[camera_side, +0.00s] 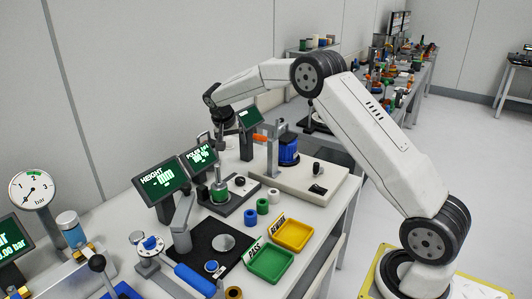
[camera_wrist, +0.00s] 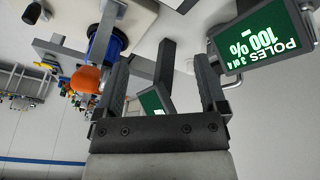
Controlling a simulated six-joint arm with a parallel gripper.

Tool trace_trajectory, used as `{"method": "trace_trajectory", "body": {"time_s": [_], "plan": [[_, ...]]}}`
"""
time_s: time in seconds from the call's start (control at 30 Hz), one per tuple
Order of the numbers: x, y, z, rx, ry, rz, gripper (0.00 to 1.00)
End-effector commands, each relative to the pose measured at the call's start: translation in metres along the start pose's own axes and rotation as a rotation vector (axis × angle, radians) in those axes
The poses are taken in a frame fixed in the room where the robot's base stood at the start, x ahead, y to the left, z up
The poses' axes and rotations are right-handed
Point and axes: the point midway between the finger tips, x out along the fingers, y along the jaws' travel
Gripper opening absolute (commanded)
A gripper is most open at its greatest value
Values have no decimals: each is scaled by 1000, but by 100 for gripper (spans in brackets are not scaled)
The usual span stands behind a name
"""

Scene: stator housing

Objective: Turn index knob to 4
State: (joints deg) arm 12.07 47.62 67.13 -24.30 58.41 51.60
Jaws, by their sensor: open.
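I cannot tell for sure which part is the index knob. A round black knob (camera_side: 318,168) stands on the white base plate (camera_side: 284,180) in the side view, right of the blue stator housing (camera_side: 288,149). Its setting is too small to read. My gripper (camera_side: 221,137) is above the bench, behind and left of the housing, apart from the knob. In the wrist view my gripper (camera_wrist: 163,70) has its two fingers spread with nothing held between them. The blue housing (camera_wrist: 104,42) shows there beyond the left finger, with an orange part (camera_wrist: 87,78) by it.
The poles display (camera_wrist: 262,40) reads "3 of 4" and 100 % in the wrist view. Another display (camera_side: 161,182) reads HEIGHT. A green tray (camera_side: 270,265) and a yellow tray (camera_side: 293,235) lie in front. A press-like fixture (camera_side: 220,188) stands left of the base plate.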

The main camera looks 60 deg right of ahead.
Motion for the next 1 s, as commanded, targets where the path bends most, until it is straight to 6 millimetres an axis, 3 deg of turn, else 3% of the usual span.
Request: {"method": "trace_trajectory", "body": {"time_s": [1.0], "plan": [[-3, -3, 6, -1447, 1, 1, 91]]}}
